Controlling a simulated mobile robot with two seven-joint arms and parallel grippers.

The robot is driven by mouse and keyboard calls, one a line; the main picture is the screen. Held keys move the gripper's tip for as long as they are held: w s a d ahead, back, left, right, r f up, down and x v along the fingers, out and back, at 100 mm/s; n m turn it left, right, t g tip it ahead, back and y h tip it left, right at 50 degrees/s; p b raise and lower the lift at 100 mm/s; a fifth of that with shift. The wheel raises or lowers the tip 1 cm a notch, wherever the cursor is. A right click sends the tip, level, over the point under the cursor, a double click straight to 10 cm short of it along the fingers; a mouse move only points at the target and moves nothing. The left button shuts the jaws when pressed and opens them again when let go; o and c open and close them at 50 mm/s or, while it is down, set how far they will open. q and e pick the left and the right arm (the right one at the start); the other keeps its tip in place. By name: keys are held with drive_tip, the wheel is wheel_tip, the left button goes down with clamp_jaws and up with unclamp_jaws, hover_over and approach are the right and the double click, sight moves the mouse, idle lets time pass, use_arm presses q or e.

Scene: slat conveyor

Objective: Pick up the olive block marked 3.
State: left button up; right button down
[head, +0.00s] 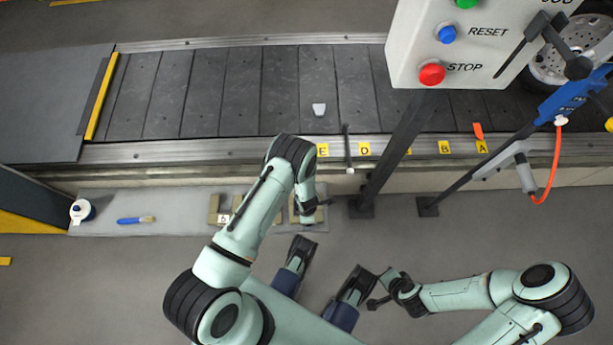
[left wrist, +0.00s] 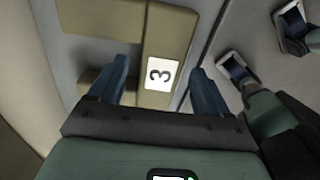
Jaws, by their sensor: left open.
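The olive block marked 3 (left wrist: 156,40) shows in the left wrist view, with a white label bearing a black 3. My left gripper (left wrist: 160,88) is open, with one blue finger on each side of this block's near end. I cannot tell whether the fingers touch it. In the head view my left gripper (head: 308,212) is over the right end of the row of olive blocks, and my arm hides much of that spot. My right gripper (head: 377,290) is empty, its fingers apart, over the floor at lower right.
A blue-handled brush (head: 133,220) and a white roll (head: 82,211) are there too. A slat conveyor (head: 220,90) runs behind, with a small pale piece (head: 319,109) on it. A control box (head: 410,50) stands at upper right.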

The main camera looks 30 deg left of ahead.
use_arm(q)
clamp_jaws()
drive_tip(key=shift+r, duration=0.15)
